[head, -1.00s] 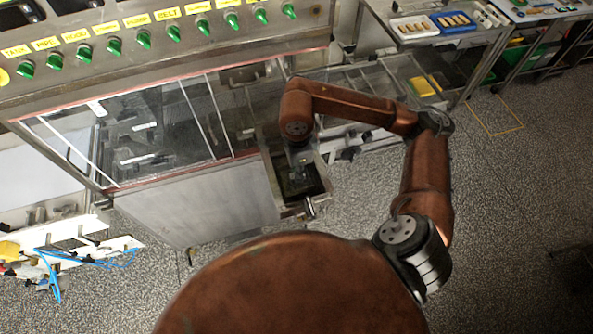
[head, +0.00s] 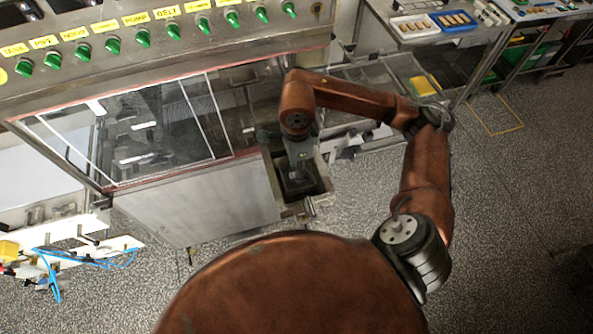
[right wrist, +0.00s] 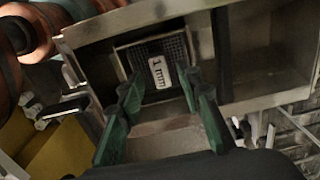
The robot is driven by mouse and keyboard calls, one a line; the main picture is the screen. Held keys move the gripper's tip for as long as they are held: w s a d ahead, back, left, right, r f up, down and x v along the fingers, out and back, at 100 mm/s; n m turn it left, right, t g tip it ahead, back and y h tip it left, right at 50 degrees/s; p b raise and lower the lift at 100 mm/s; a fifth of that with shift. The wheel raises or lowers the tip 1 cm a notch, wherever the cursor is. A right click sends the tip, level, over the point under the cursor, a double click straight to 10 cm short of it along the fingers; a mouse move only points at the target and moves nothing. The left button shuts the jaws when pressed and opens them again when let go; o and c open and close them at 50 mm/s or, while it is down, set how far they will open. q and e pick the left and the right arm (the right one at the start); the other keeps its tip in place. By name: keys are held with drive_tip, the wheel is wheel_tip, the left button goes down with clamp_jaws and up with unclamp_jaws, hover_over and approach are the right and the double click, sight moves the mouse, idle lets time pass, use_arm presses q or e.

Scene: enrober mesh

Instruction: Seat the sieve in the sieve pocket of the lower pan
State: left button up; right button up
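The sieve (right wrist: 176,45), a dark mesh square in a thin metal frame with a white "1 mm" tag (right wrist: 160,72), is inside the left part of the lower pan (right wrist: 262,103). Whether it sits flush in its pocket cannot be told. My right gripper (right wrist: 160,80) has its green fingers spread, one to each side of the tag, near the sieve's near edge. No grip on the sieve shows. In the head view, my right gripper (head: 299,165) is over the lower pan (head: 320,188), which juts from the machine's right end. My left gripper is out of view.
The clear-panelled enrober housing (head: 165,120) stands left of the pan. A yellow block (right wrist: 58,150) shows at the lower left of the wrist view. A bench with trays (head: 455,20) is at the back right. Open floor lies right of my arm.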

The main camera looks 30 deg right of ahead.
wheel_tip(320, 180, up, 10)
drive_tip(key=b, duration=0.1)
drive_tip(key=shift+b, duration=0.3)
idle(0.3)
